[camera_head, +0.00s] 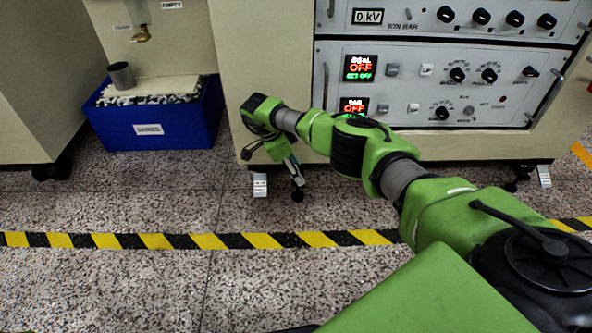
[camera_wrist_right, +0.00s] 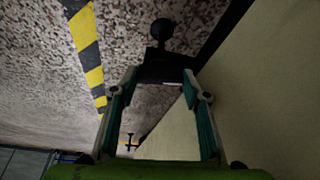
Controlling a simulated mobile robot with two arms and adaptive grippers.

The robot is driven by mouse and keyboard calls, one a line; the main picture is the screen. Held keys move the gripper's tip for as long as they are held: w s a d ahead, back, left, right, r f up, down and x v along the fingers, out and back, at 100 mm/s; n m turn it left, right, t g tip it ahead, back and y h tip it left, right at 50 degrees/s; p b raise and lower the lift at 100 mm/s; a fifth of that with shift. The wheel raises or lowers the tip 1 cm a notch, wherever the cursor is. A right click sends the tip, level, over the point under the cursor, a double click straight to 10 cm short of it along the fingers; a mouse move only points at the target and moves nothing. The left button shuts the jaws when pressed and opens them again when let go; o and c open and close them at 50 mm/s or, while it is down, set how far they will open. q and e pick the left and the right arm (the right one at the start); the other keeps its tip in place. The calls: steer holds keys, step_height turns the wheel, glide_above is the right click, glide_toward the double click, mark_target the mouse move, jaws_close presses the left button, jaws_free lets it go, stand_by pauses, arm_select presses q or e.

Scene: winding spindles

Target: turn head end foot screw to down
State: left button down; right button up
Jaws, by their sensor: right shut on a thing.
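My right arm reaches down to the lower left corner of the cream machine (camera_head: 240,115). My right gripper (camera_head: 296,182) is low at its underside, just above the floor. In the right wrist view, its two fingers (camera_wrist_right: 162,78) close in on a dark part, taken as the foot screw (camera_wrist_right: 165,64), whose details are too dark to tell. A round black knob or wheel (camera_wrist_right: 161,29) shows beyond it. A pale labelled foot piece (camera_head: 260,185) stands left of the gripper in the head view. The screw's turned position cannot be told. My left gripper is not in view.
A blue bin (camera_head: 150,130) with a grey cup (camera_head: 121,75) stands left of the machine. A control panel (camera_head: 430,85) is above my arm. A yellow-black floor stripe (camera_head: 205,241) crosses in front; the floor around it is clear.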

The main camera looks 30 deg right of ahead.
steer(key=o, duration=1.1)
steer(key=shift+w+a+r, duration=0.1)
steer(key=shift+w+r, duration=0.1)
steer(key=shift+r, duration=0.25)
steer(key=shift+v, duration=3.6)
steer(key=shift+s, duration=0.2)
